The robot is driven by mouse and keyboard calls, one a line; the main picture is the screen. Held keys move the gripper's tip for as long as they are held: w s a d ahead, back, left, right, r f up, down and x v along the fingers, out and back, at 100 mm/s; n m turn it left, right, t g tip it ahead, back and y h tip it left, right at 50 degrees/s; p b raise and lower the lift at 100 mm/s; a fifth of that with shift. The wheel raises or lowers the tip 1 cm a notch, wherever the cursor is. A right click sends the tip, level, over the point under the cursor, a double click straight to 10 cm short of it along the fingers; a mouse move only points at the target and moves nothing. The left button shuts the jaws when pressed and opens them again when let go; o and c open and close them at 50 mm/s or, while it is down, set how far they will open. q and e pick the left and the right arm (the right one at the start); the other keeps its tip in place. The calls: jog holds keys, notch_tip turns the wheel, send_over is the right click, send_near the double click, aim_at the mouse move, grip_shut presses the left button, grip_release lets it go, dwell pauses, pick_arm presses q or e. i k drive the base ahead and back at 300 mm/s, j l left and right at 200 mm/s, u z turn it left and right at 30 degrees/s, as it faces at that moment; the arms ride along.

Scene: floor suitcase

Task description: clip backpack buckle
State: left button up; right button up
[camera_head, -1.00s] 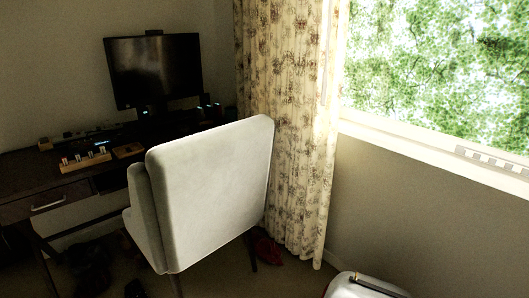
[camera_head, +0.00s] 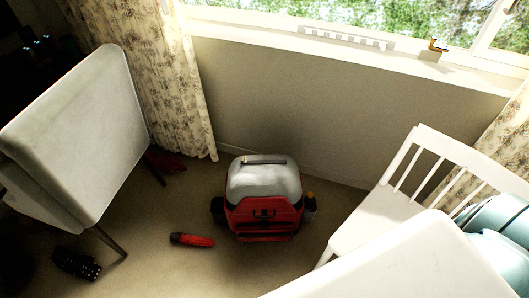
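A red and grey backpack (camera_head: 263,198) stands on the floor below the window, with a pale grey top and a red front facing me. A dark buckle or strap (camera_head: 264,214) shows on its red front, too small to tell whether it is clipped. A dark handle lies across its top. Dark side pockets are on both sides, and the right one seems to hold a small bottle. Neither of my grippers is in view.
A white-grey chair (camera_head: 82,140) stands at left and a white slatted chair (camera_head: 398,200) at right. A red flashlight-like object (camera_head: 192,240) and a dark object (camera_head: 76,263) lie on the floor. A white surface (camera_head: 400,265) fills the lower right. Floor before the backpack is clear.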

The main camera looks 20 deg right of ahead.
aim_at(263, 224)
jog(key=z, duration=0.75)
jog(key=i+j+z, duration=0.2)
jog(key=i+j, duration=0.4)
jog(key=j, duration=0.2)
